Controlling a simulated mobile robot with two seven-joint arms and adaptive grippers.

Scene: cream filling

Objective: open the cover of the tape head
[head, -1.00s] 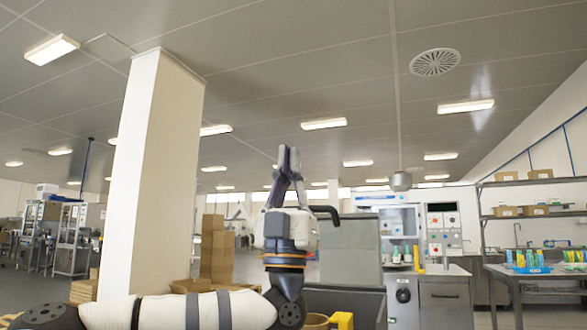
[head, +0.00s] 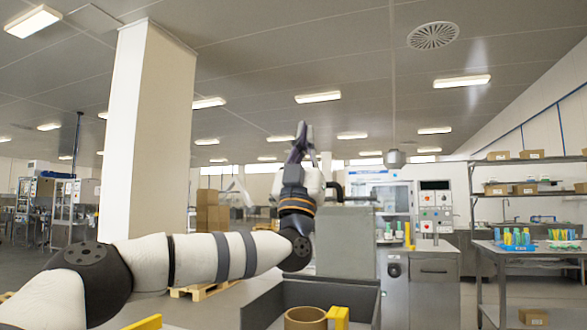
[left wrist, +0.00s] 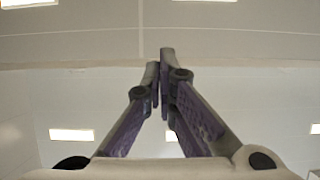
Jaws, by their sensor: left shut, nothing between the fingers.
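My left gripper (head: 302,128) points up in the middle of the head view, its two dark purple fingers together and nothing between them. The left wrist view also shows the closed fingers (left wrist: 160,62) against the ceiling and a pale wall. A grey boxy housing (head: 345,240) stands just right of my gripper and wrist, with a dark curved bar (head: 335,188) at its upper left. I cannot tell whether this is the tape head or which part is its cover. My gripper shows no clear contact with it. My right gripper is not in view.
A white machine (head: 385,200) with a control panel (head: 435,212) stands behind. A table (head: 530,258) with coloured items is at right. A cream pillar (head: 155,130) rises at left.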

